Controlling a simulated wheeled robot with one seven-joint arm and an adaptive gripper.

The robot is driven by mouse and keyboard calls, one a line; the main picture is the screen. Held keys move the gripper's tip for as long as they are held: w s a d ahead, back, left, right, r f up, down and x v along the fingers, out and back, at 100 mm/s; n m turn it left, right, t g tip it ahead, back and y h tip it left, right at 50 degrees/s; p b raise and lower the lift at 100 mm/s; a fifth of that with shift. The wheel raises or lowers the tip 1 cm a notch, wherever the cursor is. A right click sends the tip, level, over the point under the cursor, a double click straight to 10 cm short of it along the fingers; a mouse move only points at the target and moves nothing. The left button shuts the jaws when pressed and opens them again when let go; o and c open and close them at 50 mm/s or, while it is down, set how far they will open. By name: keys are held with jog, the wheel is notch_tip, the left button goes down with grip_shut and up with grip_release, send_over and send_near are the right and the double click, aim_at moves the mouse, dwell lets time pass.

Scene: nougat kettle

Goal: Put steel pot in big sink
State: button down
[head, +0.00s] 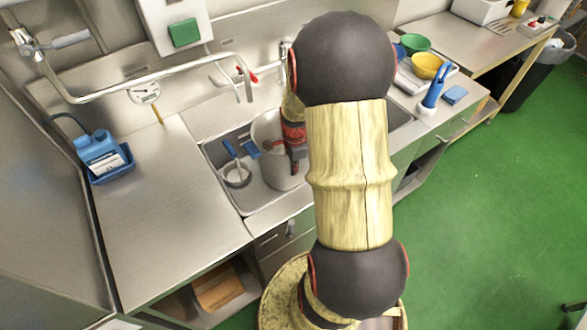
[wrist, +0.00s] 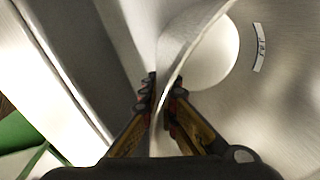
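The steel pot (head: 272,172) is a tall, wide grey vessel at the sink, partly hidden behind my arm. It appears within the outline of the big sink (head: 216,154); I cannot tell whether its base touches the sink floor. My gripper (wrist: 164,92) has one finger on each side of the pot's thin rim (wrist: 186,52) in the wrist view and looks closed on it. In the head view my gripper (head: 296,150) is at the pot's right side, its fingertips mostly hidden.
A small pan (head: 237,176) and blue-handled tools are in the sink left of the pot. A faucet (head: 240,82) reaches over from behind. The left counter (head: 155,200) is mostly clear, with a blue canister (head: 101,155). Bowls (head: 427,66) and a scale stand right.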

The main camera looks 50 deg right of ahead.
jog(key=c, duration=2.5)
grip_release()
jog(key=shift+f, duration=0.15)
jog(key=o, duration=0.4)
jog(key=shift+c, duration=0.2)
jog(key=shift+o, duration=0.5)
notch_tip(320, 180, up, 12)
jog(key=p, duration=0.3)
jog(key=w+a+r+n+t, duration=0.1)
jog(key=w+a+r+n, duration=0.1)
jog(key=a+r+n, duration=0.55)
jog(key=s+a+r+n+t, duration=0.1)
jog(key=s+a+r+n, duration=0.1)
jog(key=a+r+n, duration=0.2)
jog(key=s+a+r+n+t, duration=0.1)
jog(key=s+a+r+n, duration=0.2)
jog(key=a+n, duration=0.4)
jog(key=s+a+r+n+t, duration=0.1)
jog(key=s+a+r+n, duration=0.2)
jog(key=a, duration=0.8)
notch_tip(320, 180, up, 2)
jog(key=n, duration=0.3)
jog(key=shift+t+y, duration=0.3)
jog(key=shift+t, duration=0.1)
